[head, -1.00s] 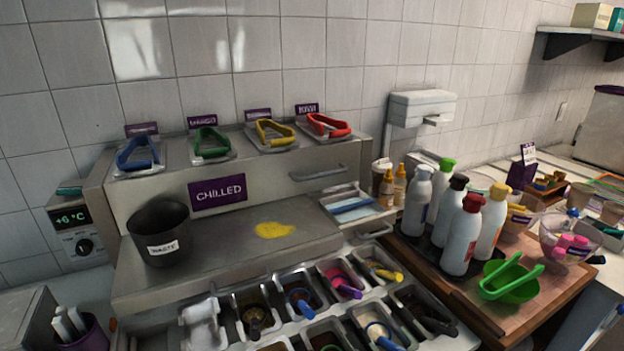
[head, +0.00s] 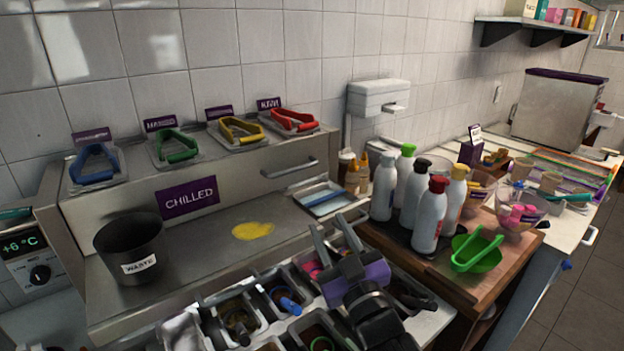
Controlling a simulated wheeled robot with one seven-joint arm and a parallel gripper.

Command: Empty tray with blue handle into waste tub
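My gripper (head: 328,224) is over the topping pans, right of the tub and well away from the blue-handled tray. Its two fingers are apart with nothing seen between them.
Green (head: 175,147), yellow (head: 240,131) and red (head: 293,121) handled trays stand in the same row. A yellow spill (head: 253,231) lies on the counter. Several bottles (head: 429,215) and a green bowl (head: 476,252) crowd the wooden board at right. Counter beside the tub is clear.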

